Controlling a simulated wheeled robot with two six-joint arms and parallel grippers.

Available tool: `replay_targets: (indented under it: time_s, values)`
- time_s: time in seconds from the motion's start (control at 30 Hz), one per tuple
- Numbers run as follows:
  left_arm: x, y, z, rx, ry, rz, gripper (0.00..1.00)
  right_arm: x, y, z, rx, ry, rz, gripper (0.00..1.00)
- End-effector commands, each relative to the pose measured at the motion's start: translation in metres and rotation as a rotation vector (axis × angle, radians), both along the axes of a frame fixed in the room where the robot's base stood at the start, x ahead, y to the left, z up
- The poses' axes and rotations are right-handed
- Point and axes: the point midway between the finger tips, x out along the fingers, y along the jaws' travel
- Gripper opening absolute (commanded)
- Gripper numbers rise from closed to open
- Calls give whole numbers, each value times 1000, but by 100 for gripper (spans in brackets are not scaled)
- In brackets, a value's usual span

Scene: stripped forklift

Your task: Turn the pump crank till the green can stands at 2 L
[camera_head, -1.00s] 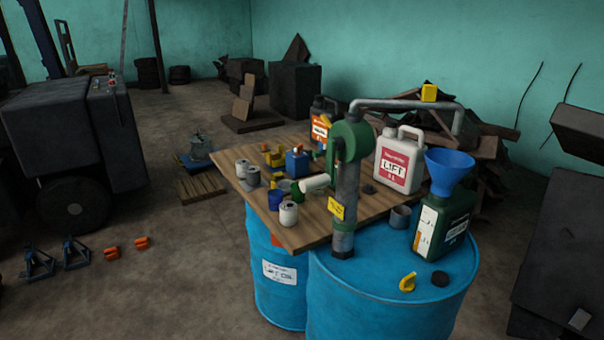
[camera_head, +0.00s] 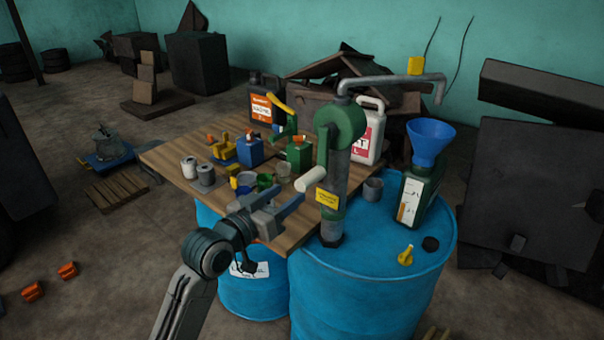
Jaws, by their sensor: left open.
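The green hand pump (camera_head: 340,122) stands upright on a blue drum, with a yellow label on its grey column. Its crank hangs down on the left side and ends in a pale handle (camera_head: 310,179). The green can (camera_head: 413,205) stands on the drum right of the pump, under the spout pipe (camera_head: 390,81). A blue funnel (camera_head: 428,140) sits in its top. A pale gauge strip shows on its front left; orange shows in its lower part, but the marks are too small to read. My left gripper (camera_head: 285,193) is open and empty, left of and below the handle, apparently apart from it.
A wooden board (camera_head: 172,168) left of the pump holds cans, bottles and a large white jug (camera_head: 370,135). A grey cup (camera_head: 372,189), a yellow piece (camera_head: 405,256) and a black cap (camera_head: 430,243) lie on the blue drum (camera_head: 360,300). Dark panels stand at the right.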

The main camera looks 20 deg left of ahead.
Motion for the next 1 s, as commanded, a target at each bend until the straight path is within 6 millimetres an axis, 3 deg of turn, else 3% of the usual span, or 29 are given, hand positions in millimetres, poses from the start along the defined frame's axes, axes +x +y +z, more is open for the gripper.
replay_targets:
  time_s: [0.23, 0.5, 0.7, 0.93, 1.0]
  values:
    - [43, -16, 4, -8, 2, 0, 51, 0, -18, 19, -19, 0, 6, 36]
    - [82, -30, 2, -3, 2, 1, 51, 0, -9, 31, -10, 0, 3, 36]
    - [93, -34, 0, -1, 2, 1, 51, 0, 3, 32, 4, 0, -1, 36]
    - [93, -34, -1, -1, 1, 1, 51, 0, -1, 32, -1, 0, 1, 36]
    - [93, -34, -1, -1, 1, 1, 39, 0, -3, 32, -3, 0, 1, 36]
